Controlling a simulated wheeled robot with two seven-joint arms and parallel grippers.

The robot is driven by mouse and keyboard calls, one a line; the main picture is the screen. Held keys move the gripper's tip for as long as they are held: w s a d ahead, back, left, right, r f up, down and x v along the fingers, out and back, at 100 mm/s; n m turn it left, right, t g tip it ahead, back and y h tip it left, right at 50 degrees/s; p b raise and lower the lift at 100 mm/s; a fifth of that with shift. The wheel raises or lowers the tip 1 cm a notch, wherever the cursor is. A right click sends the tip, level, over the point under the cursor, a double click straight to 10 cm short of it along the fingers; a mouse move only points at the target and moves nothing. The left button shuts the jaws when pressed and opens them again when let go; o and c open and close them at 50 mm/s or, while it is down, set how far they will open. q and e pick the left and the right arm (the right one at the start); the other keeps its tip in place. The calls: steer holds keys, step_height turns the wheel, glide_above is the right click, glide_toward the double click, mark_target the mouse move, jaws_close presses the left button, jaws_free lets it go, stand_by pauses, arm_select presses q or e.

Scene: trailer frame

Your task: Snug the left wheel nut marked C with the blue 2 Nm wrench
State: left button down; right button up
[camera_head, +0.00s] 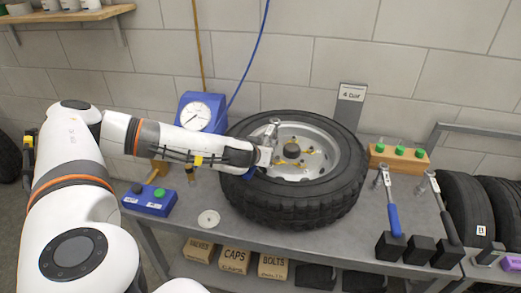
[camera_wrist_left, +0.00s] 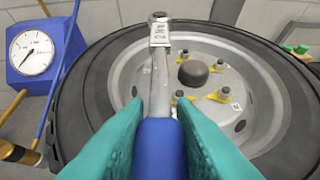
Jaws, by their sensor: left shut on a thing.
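My left gripper (camera_head: 267,155) reaches over the left side of the wheel (camera_head: 340,193). In the left wrist view its teal fingers (camera_wrist_left: 160,140) are shut on the blue handle of a wrench (camera_wrist_left: 158,140). The wrench's grey shaft (camera_wrist_left: 160,85) points away from me, and its head (camera_wrist_left: 160,32) shows over the far rim and tyre; I cannot tell its height or any contact. Several wheel nuts with yellow pointers, such as one nut (camera_wrist_left: 221,68), surround the dark hub cap (camera_wrist_left: 193,72). A small white tag (camera_wrist_left: 226,90) is unreadable, so I cannot pick out C. My right gripper is not in view.
Another blue-handled wrench (camera_head: 392,217) and a dark-handled wrench (camera_head: 446,222) stand in black blocks at right; the middle block (camera_head: 418,250) is empty. A gauge (camera_head: 197,115), a blue button box (camera_head: 149,200) and a wooden block with green knobs (camera_head: 399,155) surround the wheel.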

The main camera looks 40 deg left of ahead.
arm_select(q)
steer(key=shift+s+a+r+m+h, duration=0.1)
steer(key=shift+s+a+m+h, duration=0.2)
steer(key=shift+a+m, duration=0.3)
steer(key=shift+w+d+f+n+b, duration=0.2)
steer(key=shift+w+d+n+b, duration=0.15)
steer(key=shift+d+n+b, duration=0.2)
steer(key=shift+w+d+r+n+y+b, duration=0.1)
steer(key=shift+w+d+n+y+b, duration=0.25)
steer(key=shift+d+y, duration=0.25)
steer(key=shift+s+a+r, duration=0.1)
steer(key=shift+s+a, duration=0.1)
steer(key=shift+a, duration=0.05)
steer(key=shift+s+a+m+h, duration=0.25)
steer(key=shift+a+m+h, duration=0.15)
steer(key=shift+a, duration=0.15)
steer(key=shift+s+a+m+h, duration=0.3)
steer(key=shift+a+m, duration=0.1)
steer(key=shift+a, duration=0.1)
steer(key=shift+t, duration=0.3)
steer(key=shift+a, duration=0.15)
